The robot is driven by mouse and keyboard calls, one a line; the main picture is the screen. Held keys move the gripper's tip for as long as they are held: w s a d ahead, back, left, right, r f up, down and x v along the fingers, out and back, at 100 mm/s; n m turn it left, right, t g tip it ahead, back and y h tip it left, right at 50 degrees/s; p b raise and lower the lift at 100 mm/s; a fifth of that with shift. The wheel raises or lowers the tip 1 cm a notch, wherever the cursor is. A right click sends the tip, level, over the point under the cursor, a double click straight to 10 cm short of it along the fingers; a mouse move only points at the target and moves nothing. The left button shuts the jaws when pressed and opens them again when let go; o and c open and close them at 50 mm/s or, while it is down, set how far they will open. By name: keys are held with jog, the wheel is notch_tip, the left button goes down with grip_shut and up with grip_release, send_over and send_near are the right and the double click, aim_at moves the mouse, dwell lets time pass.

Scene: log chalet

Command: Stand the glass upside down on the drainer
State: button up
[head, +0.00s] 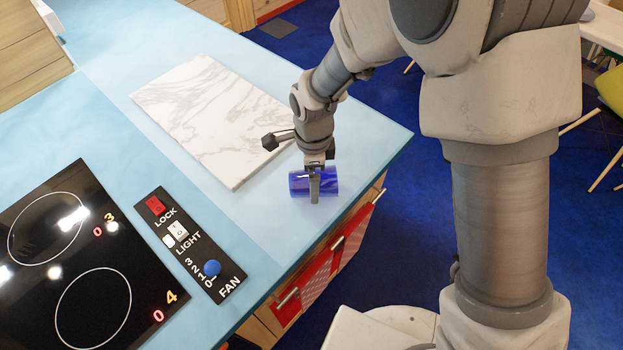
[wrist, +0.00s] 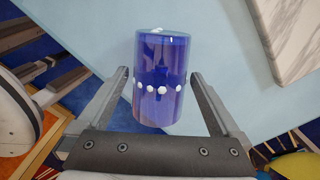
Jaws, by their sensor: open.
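A blue see-through glass (head: 299,183) lies on its side on the light blue counter, near the counter's right edge in the head view. In the wrist view the glass (wrist: 161,70) shows a band of white dots around it. My gripper (head: 314,190) is over the glass, pointing down. In the wrist view my gripper (wrist: 161,82) has its two fingers apart, one on each side of the glass, with a gap visible at the sides. No drainer can be made out for certain in either view.
A white marbled board (head: 212,118) lies on the counter behind and left of the glass. A black hob (head: 65,262) and a control panel (head: 190,245) with switches are at the lower left. The counter edge, with red-fronted drawers (head: 305,285) below, is close to the glass.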

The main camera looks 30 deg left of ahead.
jog(key=shift+f, duration=0.3)
jog(key=c, duration=1.5)
jog(key=shift+r, duration=0.15)
